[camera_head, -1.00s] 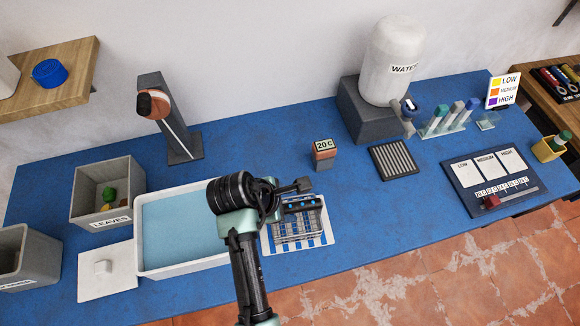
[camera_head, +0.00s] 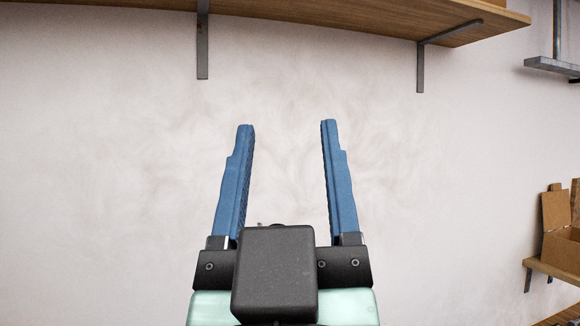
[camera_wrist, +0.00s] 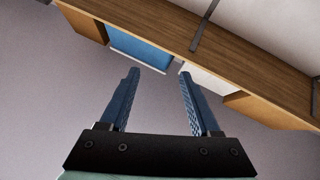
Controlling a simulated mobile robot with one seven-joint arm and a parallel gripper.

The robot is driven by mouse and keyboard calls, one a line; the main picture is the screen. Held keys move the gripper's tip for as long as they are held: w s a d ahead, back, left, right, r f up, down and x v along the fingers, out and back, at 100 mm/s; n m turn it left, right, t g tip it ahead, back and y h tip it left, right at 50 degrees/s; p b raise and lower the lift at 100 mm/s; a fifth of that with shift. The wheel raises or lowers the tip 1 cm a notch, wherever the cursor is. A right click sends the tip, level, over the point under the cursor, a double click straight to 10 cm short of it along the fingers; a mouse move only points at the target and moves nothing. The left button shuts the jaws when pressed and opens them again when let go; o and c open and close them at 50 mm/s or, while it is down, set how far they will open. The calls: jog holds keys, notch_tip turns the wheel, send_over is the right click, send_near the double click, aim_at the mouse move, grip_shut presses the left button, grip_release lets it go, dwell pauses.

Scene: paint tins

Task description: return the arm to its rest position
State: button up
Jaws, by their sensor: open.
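My gripper (camera_head: 287,122) is raised in front of the pale wall in the head view. Its two blue fingers point up and stand well apart, with nothing between them. It also shows in the wrist view (camera_wrist: 159,72), open and empty, with the fingers pointing toward a wooden shelf. The gap between fingertips and shelf is hard to judge. The blue table and its items are out of both current views.
A wooden shelf (camera_head: 330,18) on metal brackets runs along the top of the head view. Brown cardboard (camera_head: 560,225) sits on a lower shelf at the right. In the wrist view, a blue object (camera_wrist: 140,47) shows at the shelf. The wall between is bare.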

jog(key=shift+s+d+r+m+t, duration=0.15)
jog(key=shift+s+r+m+t, duration=0.35)
jog(key=shift+s+r, duration=0.65)
jog(key=shift+s+f, duration=0.1)
